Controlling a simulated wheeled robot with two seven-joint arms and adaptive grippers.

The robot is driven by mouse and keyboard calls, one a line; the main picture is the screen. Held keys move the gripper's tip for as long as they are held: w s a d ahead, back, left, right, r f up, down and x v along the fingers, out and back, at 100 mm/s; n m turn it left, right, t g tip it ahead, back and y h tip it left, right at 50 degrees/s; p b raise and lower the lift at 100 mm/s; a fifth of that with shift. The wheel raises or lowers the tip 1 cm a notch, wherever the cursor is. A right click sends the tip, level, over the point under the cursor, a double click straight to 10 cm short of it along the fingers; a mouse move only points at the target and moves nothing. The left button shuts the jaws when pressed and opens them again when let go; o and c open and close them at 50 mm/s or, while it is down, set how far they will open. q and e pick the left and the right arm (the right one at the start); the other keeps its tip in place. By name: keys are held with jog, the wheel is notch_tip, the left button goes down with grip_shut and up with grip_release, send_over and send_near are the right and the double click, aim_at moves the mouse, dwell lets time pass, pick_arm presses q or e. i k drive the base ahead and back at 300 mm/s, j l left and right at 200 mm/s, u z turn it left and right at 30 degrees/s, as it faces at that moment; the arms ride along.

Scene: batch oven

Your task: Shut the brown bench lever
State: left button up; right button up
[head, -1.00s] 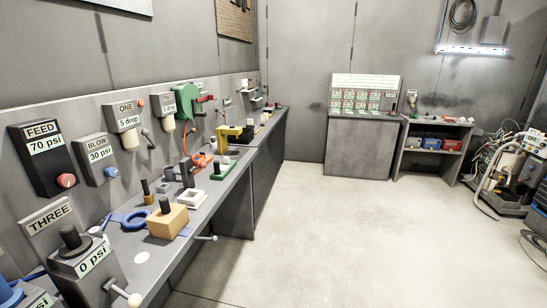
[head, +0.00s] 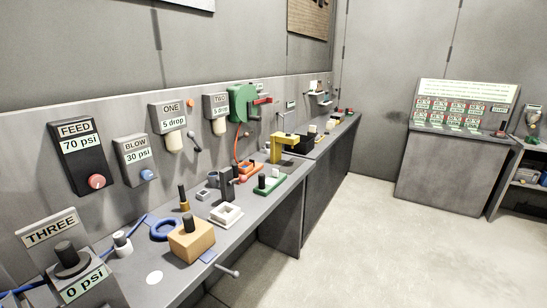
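I cannot make out a clearly brown lever on the grey bench (head: 270,212). A short lever with a pale round knob (head: 231,272) sticks out from the bench's front edge, beside a tan block with a black knob (head: 191,240). Another small grey lever (head: 194,141) is on the back panel, right of the ONE box. Whether either is the named lever, and whether it is open or shut, I cannot tell. Neither of my grippers is in view.
The bench carries a blue ring (head: 165,229), a white square frame (head: 226,215), a green base (head: 270,184) and a yellow clamp (head: 283,147). A FEED box (head: 80,155) is on the wall. The floor (head: 345,240) right of the bench is clear. A panelled cabinet (head: 450,170) stands beyond.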

aim_at(245, 134)
jog(key=i+l+u, duration=0.6)
jog(key=l, duration=0.35)
